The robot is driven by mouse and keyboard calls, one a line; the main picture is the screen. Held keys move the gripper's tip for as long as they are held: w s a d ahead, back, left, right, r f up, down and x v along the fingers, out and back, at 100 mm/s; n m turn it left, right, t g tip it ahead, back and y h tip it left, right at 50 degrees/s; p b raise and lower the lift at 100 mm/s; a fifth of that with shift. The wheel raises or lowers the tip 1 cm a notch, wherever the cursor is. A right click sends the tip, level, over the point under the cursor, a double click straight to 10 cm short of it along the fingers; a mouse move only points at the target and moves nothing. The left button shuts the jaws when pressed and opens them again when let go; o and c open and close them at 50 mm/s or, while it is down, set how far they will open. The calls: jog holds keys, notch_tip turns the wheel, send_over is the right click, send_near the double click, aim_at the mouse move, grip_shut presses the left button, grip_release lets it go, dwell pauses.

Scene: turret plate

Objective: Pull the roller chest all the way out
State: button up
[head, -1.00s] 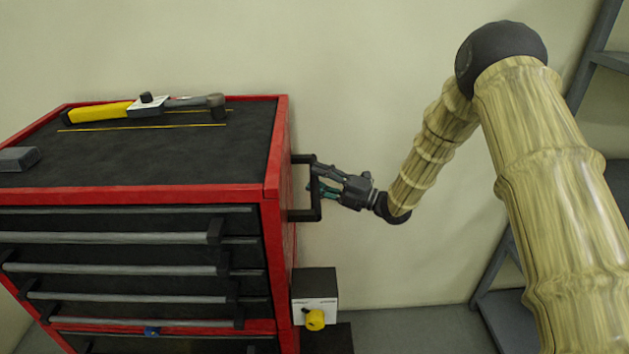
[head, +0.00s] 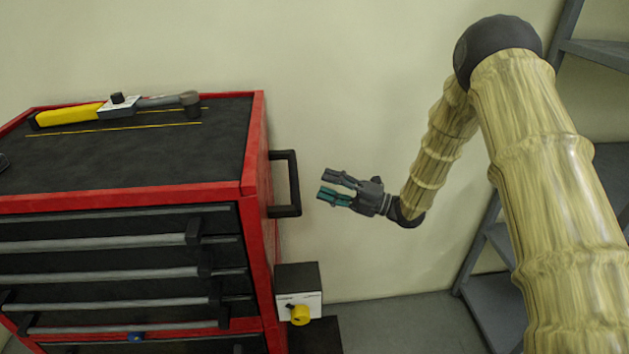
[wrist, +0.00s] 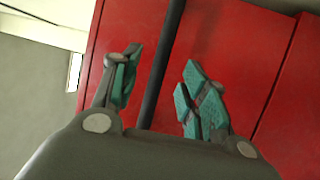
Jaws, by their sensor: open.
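The red roller chest (head: 257,150) with black drawers stands at the left of the head view. A black side handle (head: 295,183) sticks out from its right side. My gripper (head: 329,187) is open and empty, a short gap to the right of the handle, with its fingers pointing at it. In the wrist view, the handle's dark bar (wrist: 160,70) runs between the two open fingers (wrist: 158,88) as seen, with the red side of the chest (wrist: 225,50) behind. The lower part of the chest is out of the frame.
A torque wrench with a yellow grip (head: 70,117) lies on the chest's black top. A grey box with a yellow knob (head: 300,314) is low beside the chest. Grey shelving (head: 490,265) stands at the right. Bare wall and floor lie between.

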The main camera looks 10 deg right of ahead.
jog(key=shift+v, duration=1.1)
jog(key=s+f+m+t+h, duration=0.35)
jog(key=f+m+h, duration=0.35)
jog(key=f+m, duration=0.6)
jog(key=s+d+f+m+g+h, duration=0.3)
jog(key=s+f+m+h, duration=0.35)
jog(key=s+f, duration=0.8)
jog(key=s+d+f+m+g+h, duration=0.1)
jog(key=s+f+m+g, duration=0.1)
jog(key=s, duration=0.8)
jog(key=s+d+f+m+g+h, duration=0.2)
jog(key=s+m, duration=0.3)
jog(key=s, duration=0.4)
jog(key=s+d+f+m+g+h, duration=0.2)
jog(key=s+f+m+g, duration=0.2)
jog(key=s, duration=0.6)
jog(key=shift+s+d+f, duration=0.15)
jog(key=shift+s+f, duration=0.2)
jog(key=shift+s, duration=0.05)
jog(key=shift+m, duration=0.25)
jog(key=shift+s+r, duration=0.1)
jog(key=shift+s, duration=0.05)
